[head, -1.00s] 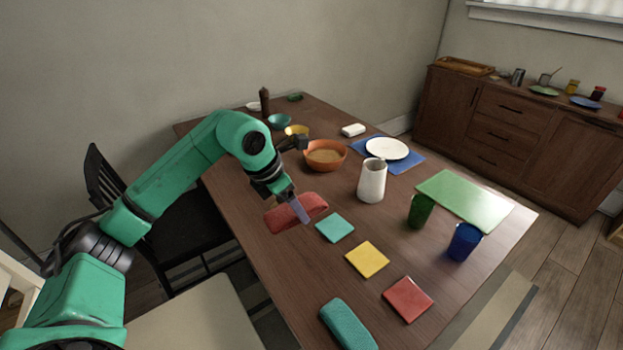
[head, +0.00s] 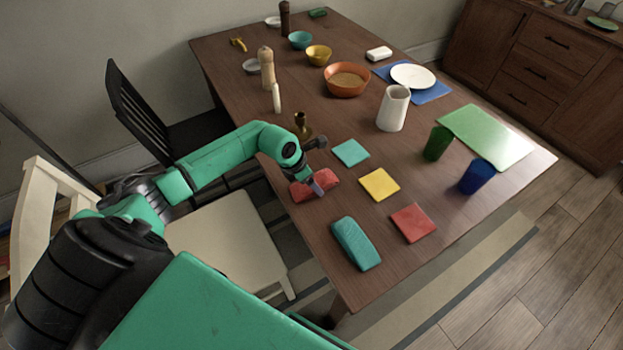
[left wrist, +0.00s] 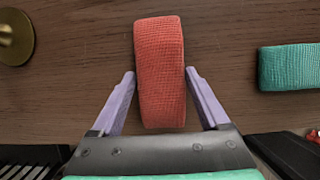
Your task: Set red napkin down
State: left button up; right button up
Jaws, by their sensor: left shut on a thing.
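The red napkin (head: 301,193), a folded, rounded bundle, is at the left long edge of the brown table, behind the folded teal napkin (head: 355,243). My left gripper (head: 318,184) is shut on it. In the left wrist view, the red napkin (left wrist: 159,60) lies lengthwise between the two purple fingers of my left gripper (left wrist: 160,75), one on each side. It is at or just above the tabletop; I cannot tell if it touches. The teal napkin (left wrist: 290,67) is apart on the right. My right gripper is not in view.
Teal (head: 351,153), yellow (head: 379,185) and red (head: 413,222) coasters lie to the right. A brass candlestick (head: 302,126) stands behind my gripper. A white pitcher (head: 393,108), green cup (head: 437,143) and blue cup (head: 476,176) stand farther right. Chairs are at the left.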

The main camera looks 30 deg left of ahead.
pick_arm(q)
jog(key=o, duration=1.2)
jog(key=shift+r, duration=0.2)
jog(key=b+v, duration=0.1)
jog(key=v, duration=1)
jog(key=shift+r, duration=0.4)
jog(key=shift+s, duration=0.15)
